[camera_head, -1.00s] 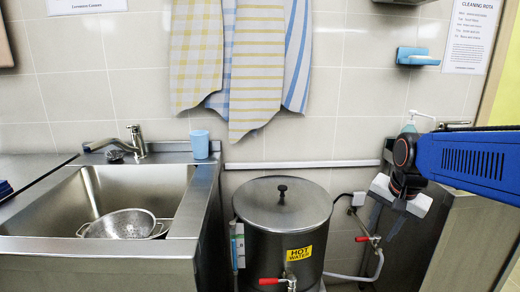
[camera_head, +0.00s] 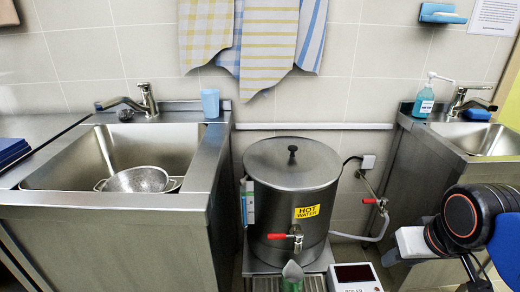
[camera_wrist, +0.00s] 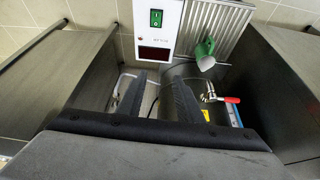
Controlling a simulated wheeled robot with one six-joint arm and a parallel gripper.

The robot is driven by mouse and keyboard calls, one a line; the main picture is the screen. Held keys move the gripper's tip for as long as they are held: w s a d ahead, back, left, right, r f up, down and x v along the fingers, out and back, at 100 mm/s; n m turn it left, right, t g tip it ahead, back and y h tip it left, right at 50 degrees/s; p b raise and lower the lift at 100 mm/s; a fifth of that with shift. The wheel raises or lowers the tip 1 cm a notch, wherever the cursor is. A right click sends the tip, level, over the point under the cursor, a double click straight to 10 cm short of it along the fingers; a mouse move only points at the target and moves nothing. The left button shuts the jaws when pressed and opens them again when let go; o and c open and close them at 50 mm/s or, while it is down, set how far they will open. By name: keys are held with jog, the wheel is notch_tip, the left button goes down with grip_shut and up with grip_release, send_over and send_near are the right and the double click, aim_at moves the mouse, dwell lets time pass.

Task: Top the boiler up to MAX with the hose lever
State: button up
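The boiler (camera_head: 290,165) is a steel drum with a lid and a yellow HOT WATER label; the wrist view shows it partly behind my fingers. Its sight gauge (camera_head: 250,203) is on the left side, its level and marks too small to read. The hose lever (camera_head: 374,201) is red, on the wall pipe right of the boiler, with a pale hose (camera_head: 360,238) running toward the boiler. I cannot make it out in the wrist view. My gripper (camera_wrist: 160,76) is open and empty, fingers apart. In the head view it is low at the right, partly cut off, apart from the lever.
A red-handled tap (camera_head: 290,237) is on the boiler's front. Below stand a white control box (camera_head: 355,284) with a dark display and a green item (camera_head: 292,275) on a drip tray. A sink (camera_head: 75,165) stands left; a basin unit (camera_head: 440,150) stands right.

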jog(key=shift+w, duration=0.1)
dwell(0.7)
jog(key=w+d+r+m, duration=0.2)
jog(key=w+r+m, duration=0.25)
jog(key=w, duration=0.55)
jog(key=m+g, duration=0.3)
jog(key=m, duration=1)
send_over(372, 201)
jog(key=s, duration=0.3)
notch_tip(372, 201, down, 4)
jog(key=w+f, duration=0.1)
jog(key=f, duration=0.4)
jog(key=w+f, duration=0.1)
jog(key=f, duration=0.5)
jog(key=w+f, duration=0.1)
jog(key=f, duration=0.5)
jog(key=shift+a, duration=0.1)
grip_shut()
